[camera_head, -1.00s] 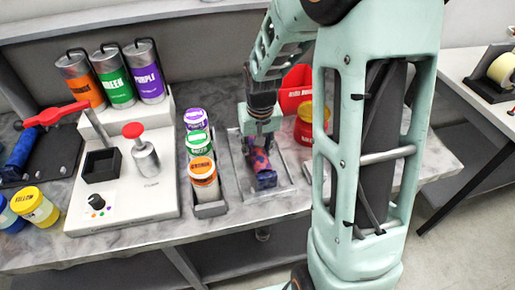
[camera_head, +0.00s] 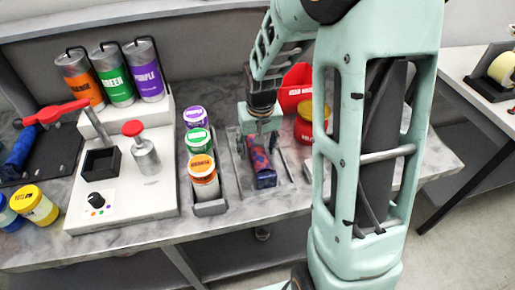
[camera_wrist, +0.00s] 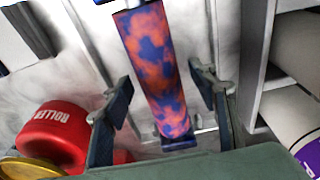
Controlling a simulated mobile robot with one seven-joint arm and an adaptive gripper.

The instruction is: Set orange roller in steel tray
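The orange roller (camera_head: 258,163), patterned in orange-red and blue with a dark blue end, lies in the steel tray (camera_head: 284,170) on the grey marbled worktop. It also shows in the wrist view (camera_wrist: 158,62), running lengthwise between the fingers. My gripper (camera_head: 259,130) is just above the roller's far part. In the wrist view my gripper (camera_wrist: 160,80) is open, with a finger on each side and a visible gap between each finger and the roller. The gripper hides the far end of the roller in the head view.
A rack (camera_head: 210,208) with orange, green and purple labelled jars stands left of the tray. A red jar (camera_head: 304,122) marked ROLLER in the wrist view (camera_wrist: 58,128) stands to the right. A white ink station (camera_head: 125,190) is farther left.

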